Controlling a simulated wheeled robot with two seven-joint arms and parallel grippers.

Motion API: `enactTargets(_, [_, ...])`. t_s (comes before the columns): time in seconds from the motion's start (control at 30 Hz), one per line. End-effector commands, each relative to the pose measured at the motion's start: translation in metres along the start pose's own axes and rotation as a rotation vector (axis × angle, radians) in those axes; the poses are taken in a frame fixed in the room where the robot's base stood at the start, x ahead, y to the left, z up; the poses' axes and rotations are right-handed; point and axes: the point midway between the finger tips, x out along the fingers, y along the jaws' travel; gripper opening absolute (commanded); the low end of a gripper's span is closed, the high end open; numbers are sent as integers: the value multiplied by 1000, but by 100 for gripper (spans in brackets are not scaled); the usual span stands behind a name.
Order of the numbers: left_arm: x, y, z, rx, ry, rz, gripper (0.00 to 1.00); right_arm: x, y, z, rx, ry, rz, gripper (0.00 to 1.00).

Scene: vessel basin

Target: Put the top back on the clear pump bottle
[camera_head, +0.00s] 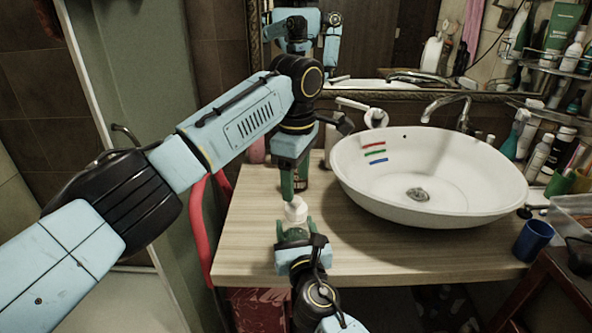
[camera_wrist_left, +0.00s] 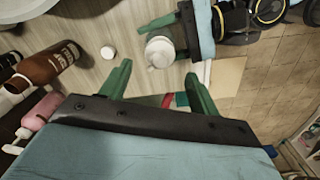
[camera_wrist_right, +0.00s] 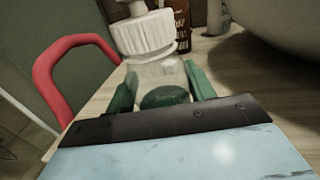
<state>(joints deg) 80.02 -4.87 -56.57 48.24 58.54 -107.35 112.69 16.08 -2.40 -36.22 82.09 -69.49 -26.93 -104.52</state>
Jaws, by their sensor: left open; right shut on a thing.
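The clear pump bottle (camera_wrist_right: 160,75) stands upright between the fingers of my right gripper (camera_wrist_right: 158,92), which is shut on it. Its white ribbed pump top (camera_wrist_right: 145,33) sits over the bottle's neck; I cannot tell whether it is fully seated. The white top (camera_head: 295,209) also shows in the head view just above my right gripper (camera_head: 294,232), and in the left wrist view (camera_wrist_left: 160,51). My left gripper (camera_head: 291,188) is above the top, open, with its fingers apart and nothing between them. The bottle's body is mostly hidden in the head view.
A small white round thing (camera_wrist_left: 108,52) lies on the wooden counter (camera_head: 262,235). A brown bottle (camera_wrist_left: 50,62) and a pink bottle (camera_wrist_left: 45,110) are nearby. The white basin (camera_head: 430,175) stands to the right, with a blue cup (camera_head: 532,241) near the counter's right end.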

Motion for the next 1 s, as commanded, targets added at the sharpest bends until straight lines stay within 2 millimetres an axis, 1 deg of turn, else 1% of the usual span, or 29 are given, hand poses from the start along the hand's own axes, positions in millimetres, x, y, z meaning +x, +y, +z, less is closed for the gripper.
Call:
enactTargets(0.03, [9,0,0,0,1,-2,62,0,0,-1,-1,1,0,0])
enactTargets(0.2, [36,0,-1,0,1,-2,62,0,0,-1,0,1,0,0])
enactTargets(0.3, [50,0,-1,-1,1,-2,62,0,0,-1,0,1,0,0])
enactTargets(0.4, [59,0,-1,0,1,-2,62,0,0,-1,0,1,0,0])
enactTargets(0.57, [66,0,0,0,0,0,62,0,0,-1,0,1,0,0])
enactTargets(0.8, [66,0,0,0,0,0,62,0,0,-1,0,1,0,0])
enactTargets(0.87, [66,0,0,0,0,0,55,0,0,-1,0,1,0,0])
enactTargets(1.0, [66,0,0,0,0,0,37,0,0,-1,0,1,0,0])
